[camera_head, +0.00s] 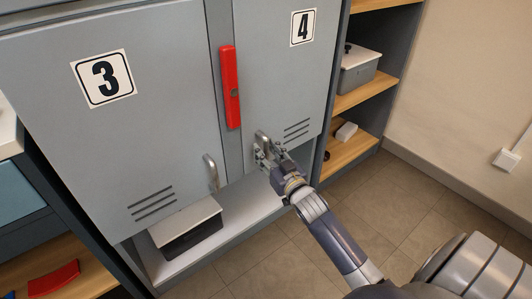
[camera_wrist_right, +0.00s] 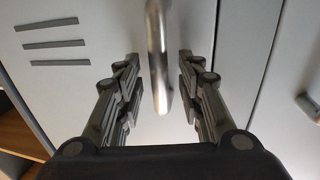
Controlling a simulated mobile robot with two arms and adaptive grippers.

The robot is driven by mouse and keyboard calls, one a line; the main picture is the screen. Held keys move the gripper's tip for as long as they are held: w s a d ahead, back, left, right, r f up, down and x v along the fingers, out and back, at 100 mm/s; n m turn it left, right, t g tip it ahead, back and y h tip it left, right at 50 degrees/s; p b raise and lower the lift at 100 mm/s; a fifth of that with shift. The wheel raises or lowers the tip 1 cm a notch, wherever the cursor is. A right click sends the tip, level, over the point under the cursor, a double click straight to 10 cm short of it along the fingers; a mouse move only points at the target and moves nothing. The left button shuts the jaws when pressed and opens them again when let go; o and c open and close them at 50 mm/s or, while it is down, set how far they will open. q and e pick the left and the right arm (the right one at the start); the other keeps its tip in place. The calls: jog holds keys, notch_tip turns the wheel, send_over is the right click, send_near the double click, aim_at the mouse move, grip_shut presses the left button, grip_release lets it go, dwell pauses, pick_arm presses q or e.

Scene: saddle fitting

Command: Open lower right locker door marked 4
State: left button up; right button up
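The grey locker door marked 4 (camera_head: 285,75) is at the upper right of the head view and looks shut. Its metal handle (camera_head: 262,137) is near the door's lower left corner. My right gripper (camera_head: 264,153) is at this handle. In the right wrist view the handle (camera_wrist_right: 158,60) stands between the two open fingers (camera_wrist_right: 158,85), with a gap visible on each side. The door also fills the back of that view (camera_wrist_right: 105,25). My left gripper is not in view.
The locker door marked 3 (camera_head: 110,130) is to the left, with its own handle (camera_head: 211,171). A red bar (camera_head: 230,87) is upright between the doors. A lidded box (camera_head: 187,228) is below door 3. Open shelves (camera_head: 352,150) stand at the right. The tiled floor (camera_head: 400,205) is clear.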

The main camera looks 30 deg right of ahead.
jog(key=shift+w, duration=0.5)
grip_shut()
jog(key=shift+s, duration=0.1)
